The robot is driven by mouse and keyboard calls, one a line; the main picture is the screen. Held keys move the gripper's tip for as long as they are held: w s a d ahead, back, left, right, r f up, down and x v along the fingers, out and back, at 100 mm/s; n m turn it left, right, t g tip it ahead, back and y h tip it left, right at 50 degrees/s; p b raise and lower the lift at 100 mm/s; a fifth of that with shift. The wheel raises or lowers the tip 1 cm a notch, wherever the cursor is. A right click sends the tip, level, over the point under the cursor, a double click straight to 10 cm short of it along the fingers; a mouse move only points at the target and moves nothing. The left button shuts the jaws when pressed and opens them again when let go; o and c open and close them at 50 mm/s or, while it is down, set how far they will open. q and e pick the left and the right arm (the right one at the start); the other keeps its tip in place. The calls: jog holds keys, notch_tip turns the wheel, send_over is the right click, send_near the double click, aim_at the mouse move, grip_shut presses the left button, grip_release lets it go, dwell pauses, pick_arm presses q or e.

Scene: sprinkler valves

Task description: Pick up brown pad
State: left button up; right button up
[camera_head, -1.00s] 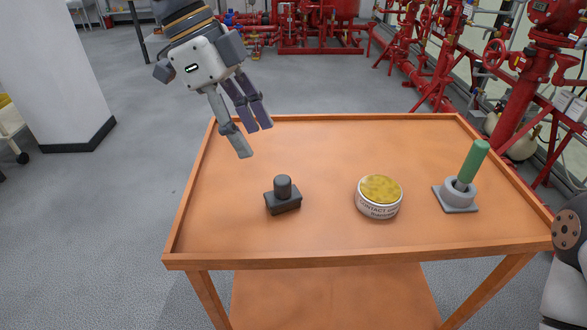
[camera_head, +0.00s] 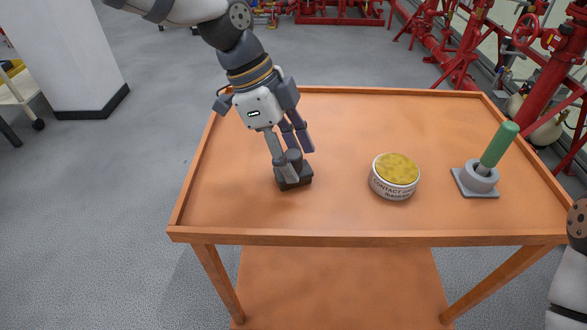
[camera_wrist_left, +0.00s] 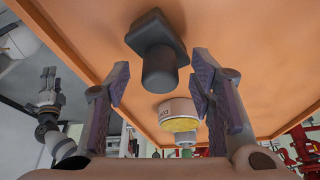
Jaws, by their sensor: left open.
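No plainly brown pad shows. A dark grey-black square pad with an upright round knob (camera_head: 305,178) sits on the orange table at left of centre. It also shows in the left wrist view (camera_wrist_left: 158,45), with the knob towards the camera. My left gripper (camera_head: 299,163) is open over the pad, and its fingers partly hide the knob in the head view. In the left wrist view the knob lies ahead of the space between the fingers (camera_wrist_left: 160,85); contact cannot be told. My right gripper (camera_wrist_left: 48,85) is small at the left of the wrist view.
A round tin with a yellow top (camera_head: 395,178) stands right of the pad. A grey holder (camera_head: 478,182) with a green-handled tool (camera_head: 499,145) stands farther right. The orange table (camera_head: 340,215) has a raised rim and much bare surface. Red pipes stand behind.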

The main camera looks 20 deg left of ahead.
pick_arm(q)
grip_shut()
jog(key=shift+r, duration=0.2)
